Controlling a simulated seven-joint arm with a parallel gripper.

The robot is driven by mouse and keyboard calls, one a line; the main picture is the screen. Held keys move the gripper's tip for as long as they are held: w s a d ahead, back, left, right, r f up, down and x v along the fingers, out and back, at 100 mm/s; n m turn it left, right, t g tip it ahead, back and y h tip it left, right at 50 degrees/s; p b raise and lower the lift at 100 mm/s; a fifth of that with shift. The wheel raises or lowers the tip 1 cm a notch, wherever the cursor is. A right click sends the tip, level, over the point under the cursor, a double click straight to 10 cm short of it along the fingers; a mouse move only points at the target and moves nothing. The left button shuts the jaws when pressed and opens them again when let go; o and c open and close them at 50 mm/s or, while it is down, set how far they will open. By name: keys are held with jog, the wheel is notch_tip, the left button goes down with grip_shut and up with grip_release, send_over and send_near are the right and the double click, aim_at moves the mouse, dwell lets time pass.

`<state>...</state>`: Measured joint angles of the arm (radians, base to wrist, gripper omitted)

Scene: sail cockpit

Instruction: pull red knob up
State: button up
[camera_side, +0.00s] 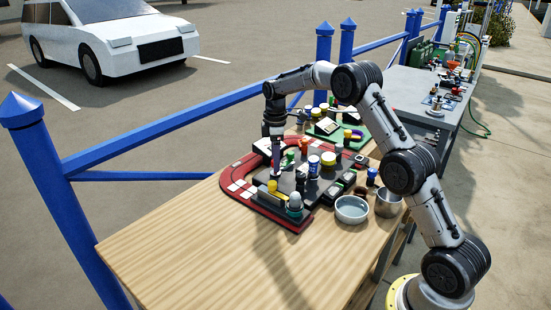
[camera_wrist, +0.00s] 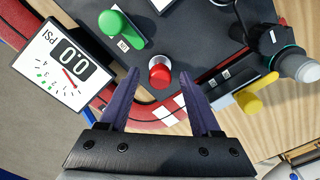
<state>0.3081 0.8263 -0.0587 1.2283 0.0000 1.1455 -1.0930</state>
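The red knob (camera_wrist: 160,75) is a short round red cap on a pale metal collar. It stands on the dark panel (camera_wrist: 190,40) in the middle of the wrist view. My gripper (camera_wrist: 162,85) is open, with its two purple fingers apart. In the picture the fingertips lie to the left and right of the knob. I cannot tell how far above the panel they are, and no contact shows. In the side view my gripper (camera_side: 276,168) points down over the panel, and I cannot make out the red knob there.
A green lever (camera_wrist: 120,30) and a PSI gauge (camera_wrist: 63,66) are at the left in the wrist view.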

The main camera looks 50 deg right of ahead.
grip_shut()
dwell(1.3)
